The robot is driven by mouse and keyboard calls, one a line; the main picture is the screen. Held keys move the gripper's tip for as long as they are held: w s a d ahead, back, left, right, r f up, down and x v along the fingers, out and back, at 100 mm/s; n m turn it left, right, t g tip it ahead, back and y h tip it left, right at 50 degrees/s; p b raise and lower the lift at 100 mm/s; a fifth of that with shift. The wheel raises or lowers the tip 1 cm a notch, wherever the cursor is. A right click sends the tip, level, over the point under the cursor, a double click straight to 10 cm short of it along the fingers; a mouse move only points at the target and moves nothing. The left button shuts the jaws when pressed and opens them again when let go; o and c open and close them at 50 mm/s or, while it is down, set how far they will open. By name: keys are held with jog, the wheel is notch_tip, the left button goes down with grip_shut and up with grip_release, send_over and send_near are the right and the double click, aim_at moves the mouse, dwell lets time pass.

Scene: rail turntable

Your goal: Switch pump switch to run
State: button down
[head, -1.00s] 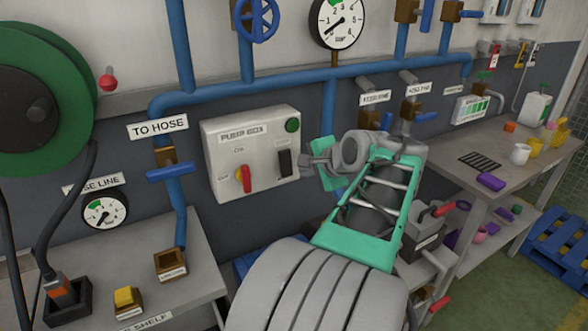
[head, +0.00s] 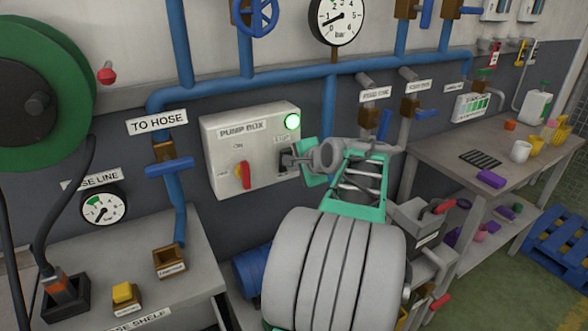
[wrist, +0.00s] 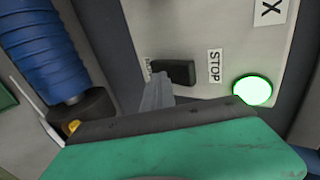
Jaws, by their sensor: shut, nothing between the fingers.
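The pump box (head: 222,160) is a pale grey box on the wall. Its black rocker switch (head: 285,155) is on the right side of the face, partly hidden by my gripper (head: 292,161). In the wrist view the black rocker (wrist: 174,72) lies between a STOP label (wrist: 214,66) and a partly hidden label at the other end. My shut, empty gripper (wrist: 156,90) has its tips at the rocker's end away from STOP, appearing to touch it. The green lamp (head: 292,121) on the box is lit; it also glows in the wrist view (wrist: 251,91).
Blue pipes (head: 328,108) run above and beside the box. A hose shelf (head: 140,300) stands at lower left, and a workbench (head: 460,187) with small items at right.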

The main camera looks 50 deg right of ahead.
jog(key=shift+w+r+p, duration=0.2)
jog(key=shift+r+p, duration=0.7)
jog(key=shift+r, duration=0.3)
jog(key=f+v, duration=0.1)
jog(key=v, duration=1.2)
jog(key=shift+s+p, duration=0.3)
jog(key=shift+s, duration=0.35)
jog(key=shift+a+r, duration=0.1)
